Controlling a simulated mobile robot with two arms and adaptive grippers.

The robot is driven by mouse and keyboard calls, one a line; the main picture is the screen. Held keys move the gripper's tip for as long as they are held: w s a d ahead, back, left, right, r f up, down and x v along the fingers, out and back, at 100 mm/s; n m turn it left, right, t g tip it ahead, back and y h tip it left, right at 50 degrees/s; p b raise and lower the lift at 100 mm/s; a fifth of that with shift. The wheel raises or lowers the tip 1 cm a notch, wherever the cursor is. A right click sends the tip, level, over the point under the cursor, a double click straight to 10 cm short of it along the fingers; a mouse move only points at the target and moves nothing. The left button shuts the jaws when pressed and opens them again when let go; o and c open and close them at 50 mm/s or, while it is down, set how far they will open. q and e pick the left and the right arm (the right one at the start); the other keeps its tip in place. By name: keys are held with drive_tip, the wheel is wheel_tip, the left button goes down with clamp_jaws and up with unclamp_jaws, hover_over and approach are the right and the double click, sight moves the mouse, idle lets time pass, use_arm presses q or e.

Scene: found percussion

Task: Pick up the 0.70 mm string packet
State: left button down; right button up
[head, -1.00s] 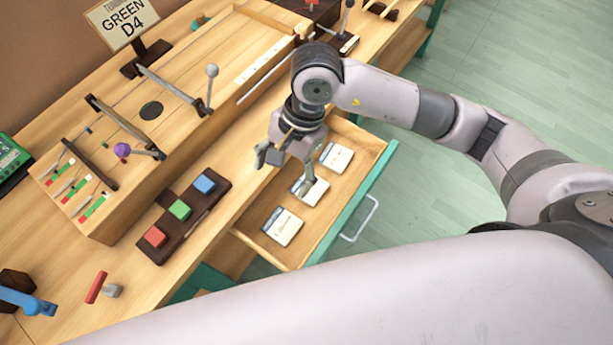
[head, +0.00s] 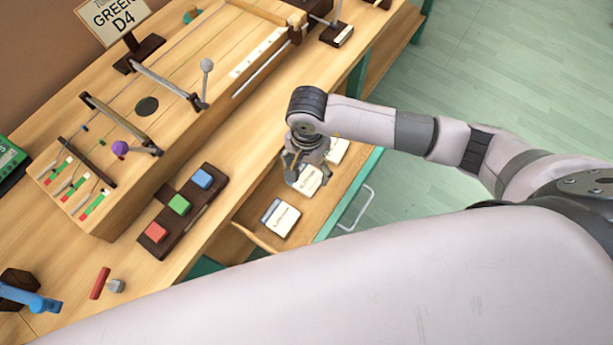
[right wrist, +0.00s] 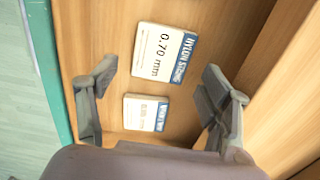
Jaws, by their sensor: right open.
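The 0.70 mm string packet (right wrist: 163,53) is a white card with a blue "Nylon string" band, lying flat on the wooden drawer floor in the right wrist view. A smaller-looking packet (right wrist: 147,112) lies below it there. My right gripper (right wrist: 161,80) is open and empty, with one finger on each side of the packets and apart from them. In the head view my right gripper (head: 302,166) is over the open drawer (head: 242,226). Packets show there under and beside it, but their print is too small to tell which is 0.70 mm. My left gripper is out of view.
The drawer's teal front (head: 345,193) has a pale handle (head: 357,211). Beside the drawer, the bench holds a dark block with red, green and blue squares (head: 180,205) and a long stringed wooden instrument (head: 165,120). Green floor is clear at right.

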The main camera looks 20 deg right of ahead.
sight(307, 178)
wheel_tip(307, 178, down, 5)
drive_tip(key=shift+w+f+p, duration=0.1)
drive_tip(key=shift+w+p, duration=0.05)
drive_tip(key=shift+p, duration=0.25)
drive_tip(key=c, duration=0.7)
